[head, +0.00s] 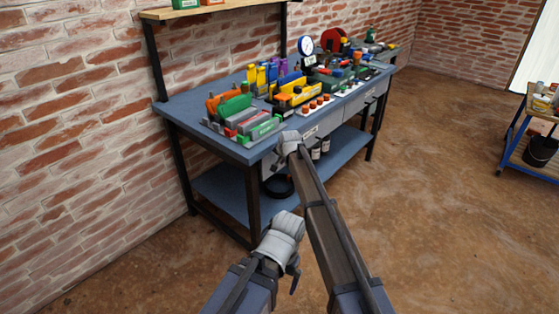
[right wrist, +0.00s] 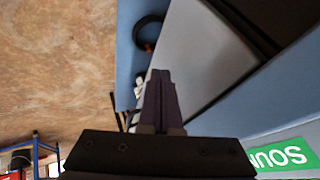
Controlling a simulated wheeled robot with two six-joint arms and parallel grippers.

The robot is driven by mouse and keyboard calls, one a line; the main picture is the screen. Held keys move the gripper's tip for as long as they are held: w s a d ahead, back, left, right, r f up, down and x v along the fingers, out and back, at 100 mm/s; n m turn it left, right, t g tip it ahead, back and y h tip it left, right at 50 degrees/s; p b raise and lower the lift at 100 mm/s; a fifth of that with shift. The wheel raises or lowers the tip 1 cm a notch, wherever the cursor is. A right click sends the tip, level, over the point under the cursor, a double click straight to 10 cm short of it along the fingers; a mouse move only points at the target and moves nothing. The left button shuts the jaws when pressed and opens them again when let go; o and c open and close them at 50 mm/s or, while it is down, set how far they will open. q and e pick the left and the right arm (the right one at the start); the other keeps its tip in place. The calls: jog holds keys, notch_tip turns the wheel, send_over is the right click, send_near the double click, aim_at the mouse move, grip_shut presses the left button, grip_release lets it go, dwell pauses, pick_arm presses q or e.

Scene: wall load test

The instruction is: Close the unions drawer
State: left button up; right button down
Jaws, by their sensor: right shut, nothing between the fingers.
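The unions drawer belongs to the row of grey drawers under the blue workbench top (head: 180,108). A grey drawer panel (right wrist: 190,55) shows in the right wrist view, beside the blue bench edge. How far it stands out is hard to tell. A green label (right wrist: 280,157) with upside-down, cut-off lettering is at the lower right there. My right gripper (right wrist: 160,78) is shut and empty, its fingertips in front of or against the panel; contact cannot be judged. In the head view my arm reaches the near bench corner and hides part of the drawer fronts. My left gripper's fingers do not show.
Coloured bins and tools crowd the bench top, with a round gauge (head: 306,46) at the back. A black coil (head: 278,185) lies on the lower shelf. A blue-legged trolley (head: 511,133) with a black bucket (head: 541,149) stands right. The floor between is clear.

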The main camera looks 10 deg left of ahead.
jog(key=s+d+f+p+v, duration=0.1)
jog(key=d+p+v, duration=0.1)
jog(key=p+v, duration=0.6)
jog(key=v, duration=0.3)
jog(key=shift+d, duration=0.15)
jog(key=shift+s, duration=0.1)
jog(key=s+d+f+n+g+h, duration=0.1)
jog(key=s+d+n+g, duration=0.1)
jog(key=s+d, duration=0.75)
jog(key=s+d+f+n+g, duration=0.2)
jog(key=s+d, duration=0.4)
jog(key=s, duration=0.7)
jog(key=s+d+f+n+g+h, duration=0.1)
jog(key=s+d+g, duration=0.1)
jog(key=s+d, duration=0.75)
jog(key=s+a+n+g+h, duration=0.1)
jog(key=s+a+n, duration=0.1)
jog(key=s+a, duration=0.35)
jog(key=s+a+n, duration=0.2)
jog(key=s+a, duration=0.1)
jog(key=a, duration=0.5)
notch_tip(320, 180, up, 12)
jog(key=p, duration=1.2)
jog(key=shift+d+r+p, duration=0.25)
jog(key=shift+d+p, duration=0.05)
jog(key=shift+d, duration=0.05)
